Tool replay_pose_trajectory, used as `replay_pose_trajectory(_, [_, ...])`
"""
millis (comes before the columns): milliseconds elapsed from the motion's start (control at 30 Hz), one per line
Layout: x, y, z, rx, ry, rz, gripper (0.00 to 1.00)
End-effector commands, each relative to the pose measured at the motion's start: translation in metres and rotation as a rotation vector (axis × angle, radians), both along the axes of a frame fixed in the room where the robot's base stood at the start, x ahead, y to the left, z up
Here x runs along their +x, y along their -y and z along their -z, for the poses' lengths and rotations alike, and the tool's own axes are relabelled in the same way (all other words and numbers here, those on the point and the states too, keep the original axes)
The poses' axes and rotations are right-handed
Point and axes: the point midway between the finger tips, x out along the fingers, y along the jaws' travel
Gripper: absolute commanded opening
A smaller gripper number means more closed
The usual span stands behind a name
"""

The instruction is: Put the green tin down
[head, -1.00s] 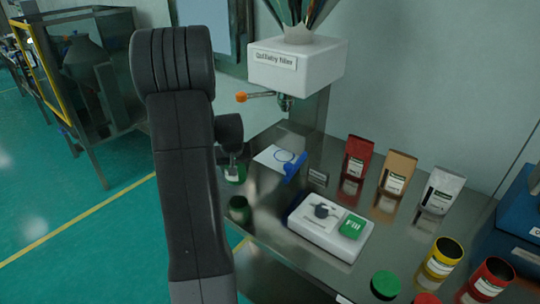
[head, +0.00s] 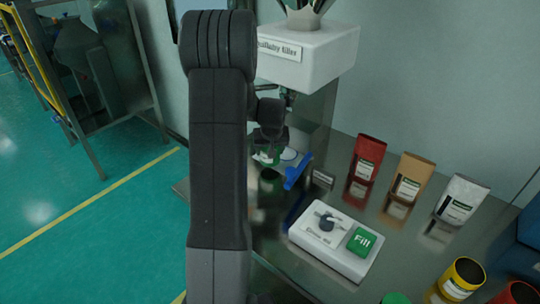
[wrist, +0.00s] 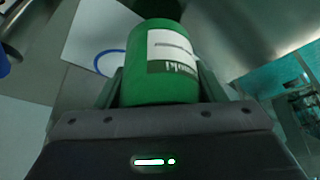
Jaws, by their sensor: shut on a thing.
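My gripper (head: 268,140) is shut on the green tin (wrist: 160,62), which has a white label and fills the middle of the wrist view. In the head view the tin (head: 266,157) shows only in part, below my gripper and beside my arm. It is over the white sheet (head: 292,158) with the blue ring, left of the blue clip-like piece (head: 296,173). The sheet also shows behind the tin in the wrist view (wrist: 88,38). I cannot tell whether the tin's base touches anything.
The filler head (head: 310,55) hangs above and behind my gripper. A white control box (head: 310,255) with a green Fill button stands to the right. Red (head: 366,158), tan (head: 411,178) and silver (head: 461,200) pouches stand at the back right. A yellow tin (head: 462,278) stands at the lower right.

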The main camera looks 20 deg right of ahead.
Motion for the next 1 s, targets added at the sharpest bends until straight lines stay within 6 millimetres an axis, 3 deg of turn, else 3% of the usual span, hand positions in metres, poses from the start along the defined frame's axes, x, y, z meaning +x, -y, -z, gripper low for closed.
replay_pose_trajectory(200, [0.0,0.0,0.028,0.001,-0.003,0.0,0.4])
replay_pose_trajectory(533, [0.0,0.0,0.033,0.0,-0.001,0.0,0.4])
replay_pose_trajectory(567, [0.0,0.0,0.032,0.0,-0.001,0.0,0.65])
replay_pose_trajectory(667, [0.0,0.0,0.031,0.0,-0.001,0.0,0.85])
replay_pose_trajectory(1000, [0.0,0.0,0.029,0.0,-0.001,0.0,0.85])
